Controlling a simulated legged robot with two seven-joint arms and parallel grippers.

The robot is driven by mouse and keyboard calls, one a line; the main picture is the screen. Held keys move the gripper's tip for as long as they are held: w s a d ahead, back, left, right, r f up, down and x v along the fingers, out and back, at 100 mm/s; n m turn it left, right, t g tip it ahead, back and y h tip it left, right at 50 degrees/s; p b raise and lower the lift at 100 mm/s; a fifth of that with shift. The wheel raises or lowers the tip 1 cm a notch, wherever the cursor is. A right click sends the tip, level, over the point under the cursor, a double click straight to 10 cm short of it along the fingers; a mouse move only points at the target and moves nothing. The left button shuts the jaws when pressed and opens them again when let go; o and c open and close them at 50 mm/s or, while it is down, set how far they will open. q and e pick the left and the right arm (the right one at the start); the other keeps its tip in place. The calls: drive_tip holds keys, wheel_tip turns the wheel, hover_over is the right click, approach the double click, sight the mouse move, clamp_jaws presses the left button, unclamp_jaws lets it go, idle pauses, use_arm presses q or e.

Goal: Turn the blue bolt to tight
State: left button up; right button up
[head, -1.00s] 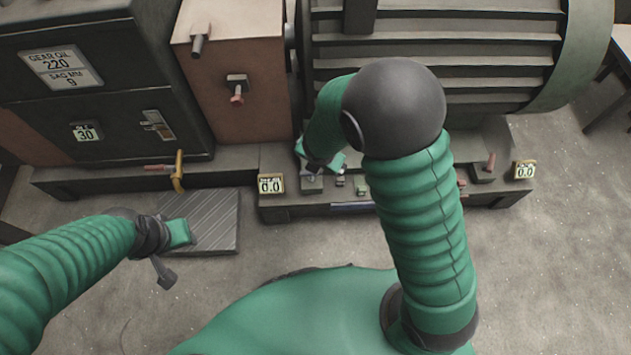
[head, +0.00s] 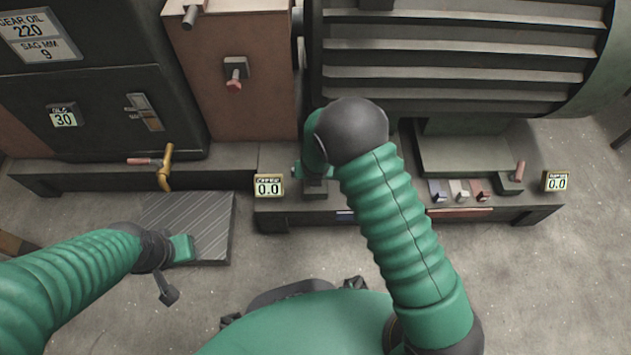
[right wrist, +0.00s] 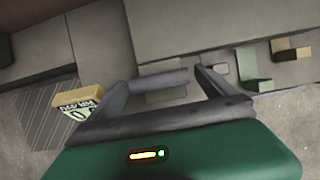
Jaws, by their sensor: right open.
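A small blue piece (head: 437,190) sits on the right part of the machine's base in the head view; I cannot tell whether it is the blue bolt. My right gripper (right wrist: 168,88) is open over the left part of the base, with a grey bar (right wrist: 160,80) showing between its fingers in the right wrist view. I cannot tell whether they touch. In the head view my right arm largely hides this spot. My left gripper (head: 183,249) is over the striped floor plate, its fingers not clear.
Gauges reading 0.0 stand at the base's left (head: 268,187) and right (head: 556,181). A white piece (head: 458,189) and red piece (head: 480,190) sit beside the blue one. A yellow tap (head: 166,168) stands left, above the striped plate (head: 215,215). The finned motor (head: 460,70) rises behind.

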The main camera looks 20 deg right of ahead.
drive_tip(key=shift+x, duration=0.8)
drive_tip(key=shift+c, duration=0.2)
